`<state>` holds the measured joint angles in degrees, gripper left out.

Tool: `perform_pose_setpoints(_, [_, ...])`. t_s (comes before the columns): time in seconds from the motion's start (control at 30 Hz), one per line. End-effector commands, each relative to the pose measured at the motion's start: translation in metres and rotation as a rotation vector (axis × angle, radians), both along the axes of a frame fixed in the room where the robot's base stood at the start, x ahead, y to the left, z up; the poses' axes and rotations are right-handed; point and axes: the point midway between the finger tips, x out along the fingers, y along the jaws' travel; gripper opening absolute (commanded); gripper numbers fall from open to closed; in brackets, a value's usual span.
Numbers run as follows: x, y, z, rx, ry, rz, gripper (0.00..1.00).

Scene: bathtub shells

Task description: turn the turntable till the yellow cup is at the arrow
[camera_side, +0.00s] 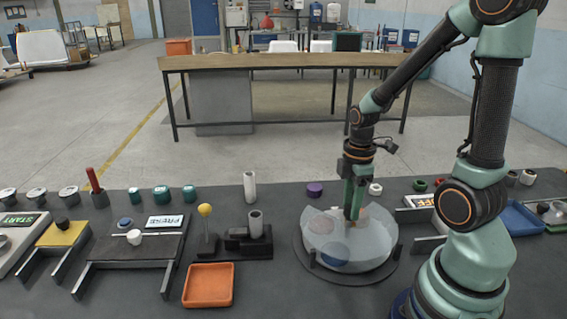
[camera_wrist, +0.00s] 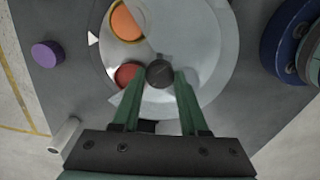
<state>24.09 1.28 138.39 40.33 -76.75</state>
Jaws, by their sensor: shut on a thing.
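The turntable (camera_side: 382,262) is a pale round disc on a dark base; it also shows in the wrist view (camera_wrist: 205,75). My gripper (camera_wrist: 160,76) is over it, its fingers on either side of a dark round knob (camera_wrist: 160,73), shut on it. In the side view my gripper (camera_side: 353,215) reaches down to the disc. A white arrow (camera_wrist: 93,38) lies just left of the disc in the wrist view. An orange cup (camera_wrist: 127,20) is near the arrow, a red cup (camera_wrist: 127,75) below it. A bluish round shape (camera_side: 335,253) shows at the front. I cannot pick out a clearly yellow cup.
A purple cylinder (camera_wrist: 46,54) and a white tube (camera_wrist: 65,135) stand left of the turntable. In the side view, a black block with a grey tube (camera_side: 256,224), a yellow-ball stick (camera_side: 205,211) and an orange tray (camera_side: 208,285) stand left. A blue tray (camera_side: 522,218) lies right.

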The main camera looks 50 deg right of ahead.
Motion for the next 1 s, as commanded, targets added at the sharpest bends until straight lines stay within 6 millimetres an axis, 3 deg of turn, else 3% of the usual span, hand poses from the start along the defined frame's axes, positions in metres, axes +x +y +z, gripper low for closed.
perform_pose_setpoints(1.0, [0.0006, 0.0008, 0.0019, -0.001, -0.002, 0.504, 0.00])
